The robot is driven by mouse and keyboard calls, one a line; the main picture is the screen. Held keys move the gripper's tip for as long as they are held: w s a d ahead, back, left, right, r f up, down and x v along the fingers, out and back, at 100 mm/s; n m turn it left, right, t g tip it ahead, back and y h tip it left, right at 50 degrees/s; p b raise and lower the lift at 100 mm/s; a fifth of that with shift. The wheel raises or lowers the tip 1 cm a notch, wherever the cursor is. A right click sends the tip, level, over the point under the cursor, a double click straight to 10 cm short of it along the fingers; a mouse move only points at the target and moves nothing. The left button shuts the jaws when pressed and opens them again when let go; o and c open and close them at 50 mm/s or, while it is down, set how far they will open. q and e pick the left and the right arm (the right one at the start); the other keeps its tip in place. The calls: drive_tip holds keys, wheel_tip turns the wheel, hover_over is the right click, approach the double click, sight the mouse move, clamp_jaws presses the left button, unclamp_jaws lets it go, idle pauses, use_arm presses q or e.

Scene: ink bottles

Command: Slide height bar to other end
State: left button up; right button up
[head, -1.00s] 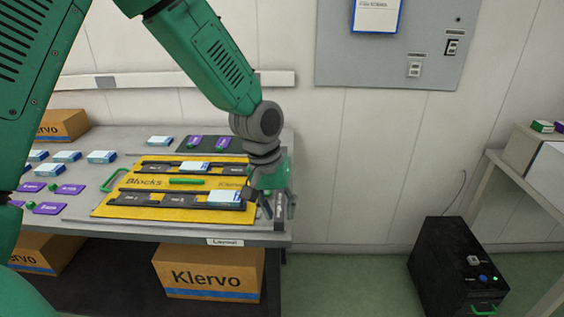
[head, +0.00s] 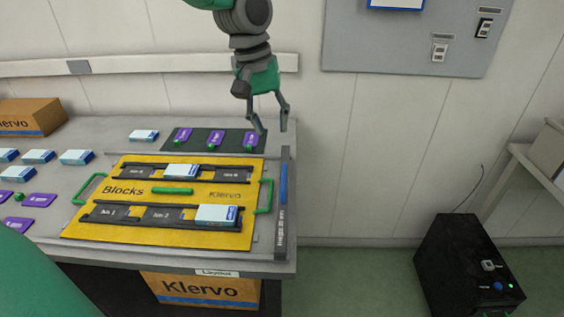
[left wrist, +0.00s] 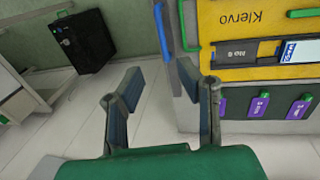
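The height bar (head: 281,215) is a narrow dark strip with a printed label, lying along the right edge of the table. A blue section (head: 284,184) shows toward its far half. In the left wrist view the bar (left wrist: 177,45) runs along the table edge, with blue parts visible. My left gripper (head: 273,131) is open and empty, above the table's far right corner beyond the bar's far end. Its two fingers are well apart in the left wrist view (left wrist: 168,90), with floor and table edge between them. My right gripper is not in view.
A yellow Blocks board (head: 150,212) with green handles, dark rails and white-blue boxes lies left of the bar. A dark mat (head: 205,140) with purple tags is behind it. The floor (head: 350,275) right of the table is clear up to a black case (head: 465,265).

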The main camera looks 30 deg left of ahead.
sight(283, 178)
use_arm(q)
drive_tip(key=f, duration=0.4)
drive_tip(key=d+f+b, duration=0.1)
drive_tip(key=f, duration=0.3)
drive_tip(key=w+f, duration=0.1)
drive_tip(key=f, duration=0.3)
drive_tip(key=shift+d+f+b, duration=0.1)
drive_tip(key=shift+d+b, duration=0.15)
drive_tip(key=shift+b, duration=0.05)
drive_tip(key=shift+d+f, duration=0.15)
drive_tip(key=shift+f, duration=0.4)
drive_tip(key=shift+d, duration=0.25)
clamp_jaws()
drive_tip(key=shift+a, duration=0.1)
